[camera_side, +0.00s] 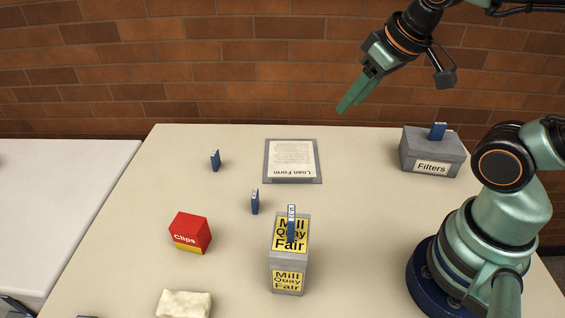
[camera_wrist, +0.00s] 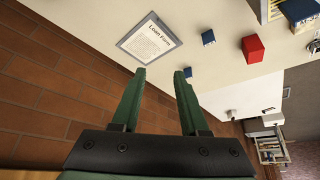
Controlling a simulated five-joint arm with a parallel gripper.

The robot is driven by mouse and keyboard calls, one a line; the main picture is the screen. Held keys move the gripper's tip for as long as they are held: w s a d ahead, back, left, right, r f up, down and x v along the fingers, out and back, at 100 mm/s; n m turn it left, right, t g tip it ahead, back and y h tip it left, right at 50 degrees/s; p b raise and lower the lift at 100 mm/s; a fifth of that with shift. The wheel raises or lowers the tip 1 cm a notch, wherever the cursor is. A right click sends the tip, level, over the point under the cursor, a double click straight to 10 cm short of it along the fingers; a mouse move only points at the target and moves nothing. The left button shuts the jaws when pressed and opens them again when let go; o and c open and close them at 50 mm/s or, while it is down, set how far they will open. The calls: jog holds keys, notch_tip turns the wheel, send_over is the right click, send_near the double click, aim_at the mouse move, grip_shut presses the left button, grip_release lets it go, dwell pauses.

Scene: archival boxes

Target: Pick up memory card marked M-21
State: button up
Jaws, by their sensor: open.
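Several small blue cards stand upright. One (camera_side: 215,161) is at the back left of the table, and one (camera_side: 255,202) is near the middle. One (camera_side: 291,224) is on the grey Mill Quay Fair box (camera_side: 287,258), and one (camera_side: 438,131) is on the grey Filters box (camera_side: 413,152). My gripper (camera_side: 350,98) is open and empty, high above the back of the table. In the wrist view its fingers (camera_wrist: 159,72) are apart, with a blue card (camera_wrist: 208,38) beyond them.
A framed Loan Form (camera_side: 291,160) lies flat at the back. A red Clips box (camera_side: 190,233) stands left of centre, with a cream block (camera_side: 184,304) at the front. A brick wall (camera_side: 200,60) rises behind the table. The table between the Loan Form and Filters box is clear.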

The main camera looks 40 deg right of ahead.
jog(key=o, duration=0.6)
jog(key=shift+o, duration=0.2)
jog(key=n+t+y, duration=0.2)
jog(key=n+t, duration=0.2)
jog(key=n, duration=0.2)
send_over(216, 154)
jog(key=s+d, duration=0.2)
jog(key=s, duration=0.6)
notch_tip(216, 154, down, 16)
jog(key=r, duration=0.1)
jog(key=shift+s+f+x, duration=0.1)
jog(key=shift+x, duration=3)
jog(key=shift+s+f+x, duration=0.1)
jog(key=shift+x, duration=3.05)
